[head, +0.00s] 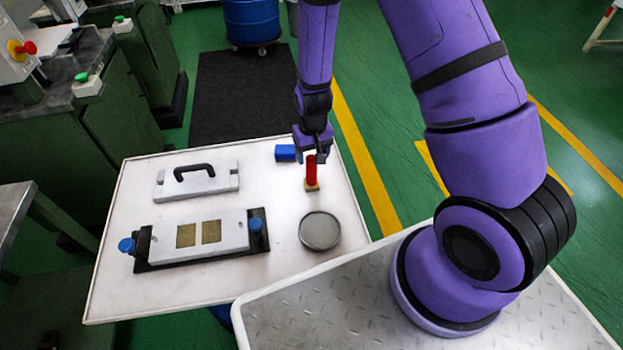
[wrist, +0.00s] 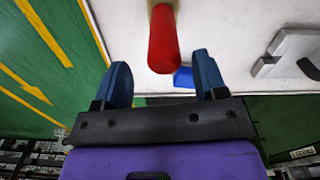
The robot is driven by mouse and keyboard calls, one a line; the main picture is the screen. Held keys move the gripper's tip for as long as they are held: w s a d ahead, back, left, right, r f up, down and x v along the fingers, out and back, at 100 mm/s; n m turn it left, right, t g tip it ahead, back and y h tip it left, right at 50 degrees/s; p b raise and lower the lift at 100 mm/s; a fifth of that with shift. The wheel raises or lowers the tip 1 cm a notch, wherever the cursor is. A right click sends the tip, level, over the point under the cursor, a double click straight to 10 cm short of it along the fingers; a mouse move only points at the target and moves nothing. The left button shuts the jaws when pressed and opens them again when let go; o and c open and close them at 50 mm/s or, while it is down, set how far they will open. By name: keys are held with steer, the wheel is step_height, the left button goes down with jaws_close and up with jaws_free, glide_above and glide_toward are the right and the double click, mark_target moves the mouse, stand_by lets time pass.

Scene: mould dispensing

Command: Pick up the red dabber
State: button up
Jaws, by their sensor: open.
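The tan base (wrist: 165,4) is only partly in the wrist view, at the top edge.
A blue block (head: 285,153) lies just left of the dabber. A round grey dish (head: 320,231) stands in front. A mould with blue knobs (head: 220,232) and a plate with a black handle (head: 222,181) lie to the left. The white table's (head: 115,265) right edge is near.

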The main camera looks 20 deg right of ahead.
mark_target(312, 165)
steer(key=shift+s+a+f, duration=0.1)
steer(key=shift+a+f, duration=0.05)
steer(key=shift+f, duration=1)
steer(key=shift+s+a+f, duration=0.1)
steer(key=shift+f, duration=1.05)
steer(key=c, duration=1.1)
steer(key=shift+o, duration=0.2)
steer(key=shift+r, duration=0.25)
